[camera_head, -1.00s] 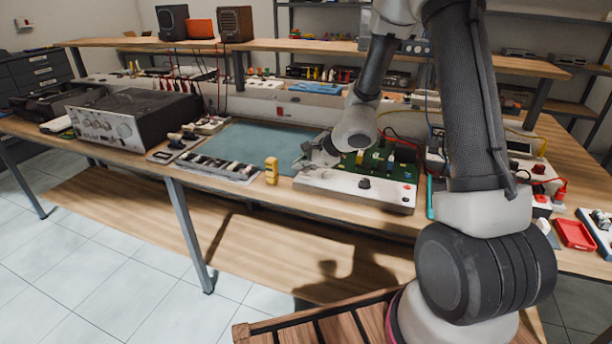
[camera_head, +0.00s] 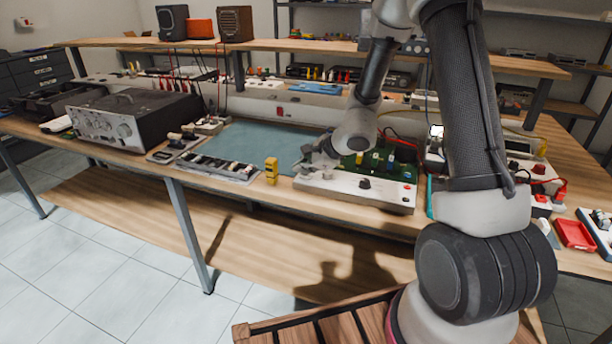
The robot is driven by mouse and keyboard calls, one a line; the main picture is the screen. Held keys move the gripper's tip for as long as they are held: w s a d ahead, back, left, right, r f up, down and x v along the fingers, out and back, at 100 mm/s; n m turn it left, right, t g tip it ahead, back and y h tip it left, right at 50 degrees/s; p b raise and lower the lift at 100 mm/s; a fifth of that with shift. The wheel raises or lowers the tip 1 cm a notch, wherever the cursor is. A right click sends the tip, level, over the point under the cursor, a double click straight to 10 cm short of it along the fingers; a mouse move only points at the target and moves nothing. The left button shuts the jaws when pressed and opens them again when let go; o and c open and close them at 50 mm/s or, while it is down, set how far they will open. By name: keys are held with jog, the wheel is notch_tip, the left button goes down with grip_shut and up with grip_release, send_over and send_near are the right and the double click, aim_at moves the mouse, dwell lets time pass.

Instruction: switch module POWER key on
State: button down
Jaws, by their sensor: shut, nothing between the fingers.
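The module (camera_head: 345,187) is a white sloped panel with a green circuit board (camera_head: 380,160) behind it, at the front of the workbench. A dark knob (camera_head: 364,184) and small red buttons (camera_head: 407,187) show on its face. My gripper (camera_head: 304,168) is at the module's left end, its fingers shut with nothing between them. The gripper hides part of that end. The POWER key's label is too small to read, and I cannot tell whether the gripper touches a key.
A yellow block (camera_head: 271,170) stands just left of the module. A grey strip of parts (camera_head: 218,168) and a black amplifier (camera_head: 135,120) lie farther left. A teal mat (camera_head: 255,140) is mostly clear. A red tray (camera_head: 575,234) is at the right.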

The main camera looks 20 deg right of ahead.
aim_at(304, 177)
jog(key=shift+r, duration=0.4)
notch_tip(304, 177, up, 6)
dwell(0.6)
